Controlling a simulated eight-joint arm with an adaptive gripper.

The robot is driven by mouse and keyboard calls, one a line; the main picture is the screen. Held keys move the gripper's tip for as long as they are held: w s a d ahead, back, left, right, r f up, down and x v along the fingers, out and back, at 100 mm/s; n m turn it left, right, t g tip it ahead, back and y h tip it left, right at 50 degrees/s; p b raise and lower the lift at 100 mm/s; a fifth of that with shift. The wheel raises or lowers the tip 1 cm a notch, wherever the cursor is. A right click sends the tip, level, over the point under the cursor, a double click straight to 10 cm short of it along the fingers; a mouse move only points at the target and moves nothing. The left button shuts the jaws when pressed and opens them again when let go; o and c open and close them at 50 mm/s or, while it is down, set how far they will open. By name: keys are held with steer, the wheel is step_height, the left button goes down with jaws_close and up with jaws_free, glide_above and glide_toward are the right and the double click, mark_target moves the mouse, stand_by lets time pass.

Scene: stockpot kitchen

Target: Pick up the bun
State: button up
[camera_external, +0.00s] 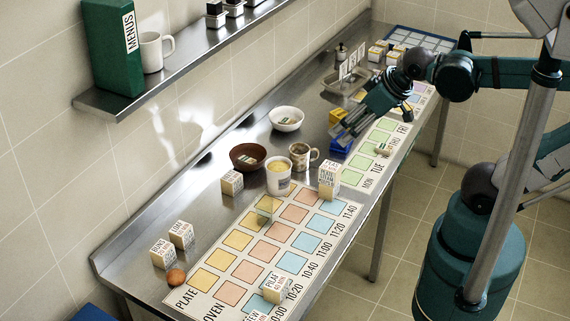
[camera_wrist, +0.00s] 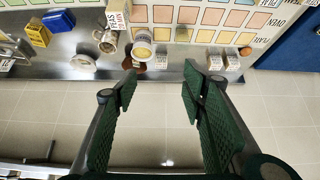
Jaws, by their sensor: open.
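The bun (camera_external: 176,278), a small round orange-brown thing, sits on the steel counter at the near left. It is beside two small labelled blocks and next to the PLATE end of the printed chart. In the wrist view the bun (camera_wrist: 246,51) is small, at the upper right, outside the space between my fingers. My gripper (camera_external: 345,132) is open and empty, above the far part of the counter and well apart from the bun. Both green fingers (camera_wrist: 160,88) show in the wrist view with a wide gap between them.
A brown bowl (camera_external: 248,156), a white bowl (camera_external: 286,118), a yellow-filled cup (camera_external: 278,178) and a mug (camera_external: 303,156) stand mid-counter. Labelled blocks (camera_external: 329,180) are scattered about. Yellow and blue boxes (camera_external: 340,146) are near my gripper. A wall shelf (camera_external: 160,90) overhangs the back. The printed chart (camera_external: 238,240) is mostly clear.

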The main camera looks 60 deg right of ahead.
steer(key=w+a+n+g+b, duration=0.15)
steer(key=w+a+n, duration=0.35)
steer(key=w+a, duration=0.5)
steer(key=n+g+b, duration=0.3)
steer(key=n+g, duration=0.3)
steer(key=n, duration=0.7)
glide_above(175, 274)
steer(key=shift+t, duration=0.25)
steer(key=f, duration=2.7)
steer(key=shift+w+d+f, duration=0.1)
steer(key=shift+d+f, duration=0.1)
steer(key=shift+d, duration=0.05)
steer(key=shift+a+f, duration=0.25)
steer(key=shift+f, duration=0.05)
steer(key=shift+f, duration=1.25)
